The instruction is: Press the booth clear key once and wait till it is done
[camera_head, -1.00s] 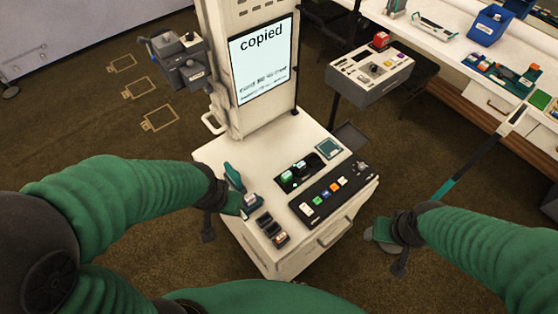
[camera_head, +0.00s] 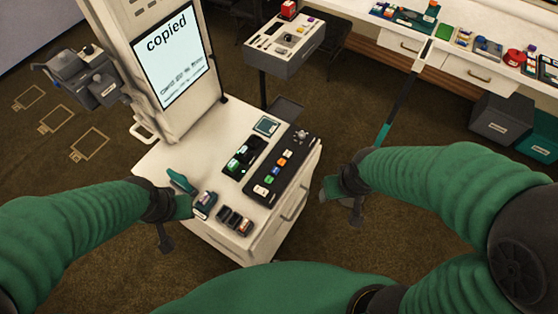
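The booth (camera_head: 170,150) is a pale cabinet with an upright screen (camera_head: 172,62) that reads "copied"; smaller lines below are unreadable. My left gripper (camera_head: 182,194) is over the booth's left edge, teal fingers apart, close beside a dark block (camera_head: 204,205). My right gripper (camera_head: 338,188) is off the booth's right side, above the floor; its finger gap is unclear.
A black tray with green pieces (camera_head: 240,160), a small square pad (camera_head: 266,126) and dark slots (camera_head: 235,221) share the booth top. A grey console (camera_head: 285,47) stands behind. A long bench (camera_head: 460,60) runs along the back right.

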